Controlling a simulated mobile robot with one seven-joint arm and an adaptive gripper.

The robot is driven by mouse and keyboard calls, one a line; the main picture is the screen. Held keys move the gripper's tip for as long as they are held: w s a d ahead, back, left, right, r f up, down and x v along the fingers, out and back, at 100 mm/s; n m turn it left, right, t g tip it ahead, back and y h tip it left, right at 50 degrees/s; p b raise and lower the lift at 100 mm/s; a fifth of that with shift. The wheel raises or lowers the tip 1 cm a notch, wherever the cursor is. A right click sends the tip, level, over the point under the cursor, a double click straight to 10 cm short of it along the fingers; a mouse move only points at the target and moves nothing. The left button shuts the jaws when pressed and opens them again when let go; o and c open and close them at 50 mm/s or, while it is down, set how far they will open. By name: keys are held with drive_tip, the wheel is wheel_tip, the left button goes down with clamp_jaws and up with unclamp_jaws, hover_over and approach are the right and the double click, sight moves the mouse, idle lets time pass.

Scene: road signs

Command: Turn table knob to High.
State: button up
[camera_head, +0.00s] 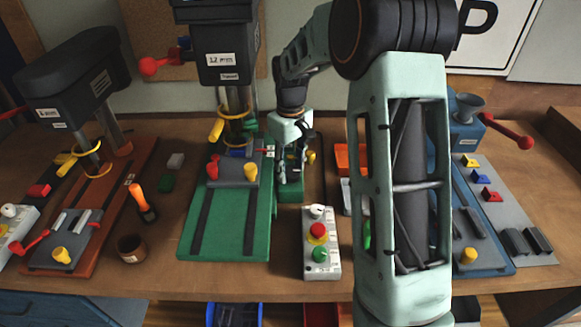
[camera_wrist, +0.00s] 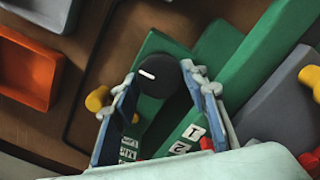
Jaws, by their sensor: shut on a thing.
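A round black knob (camera_wrist: 158,76) with a short white mark on its top stands on a green block in the wrist view. The two fingers of my gripper (camera_wrist: 159,73) are on either side of it, closed on it. White labels (camera_wrist: 193,131), one reading 1 and one reading 2, lie on the green part near the knob. More small labels (camera_wrist: 128,155) are partly hidden and too small to read surely. In the head view my gripper (camera_head: 290,172) points down beside the green drill press (camera_head: 226,225), and the knob cannot be made out there.
A control box (camera_head: 320,262) with red and green buttons stands in front of the gripper. An orange tray (camera_head: 350,158) lies to the right, also in the wrist view (camera_wrist: 27,72). A yellow knob (camera_wrist: 97,98) is close to the left finger. Another press (camera_head: 75,80) stands left.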

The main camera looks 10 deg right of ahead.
drive_tip(key=o, duration=1.2)
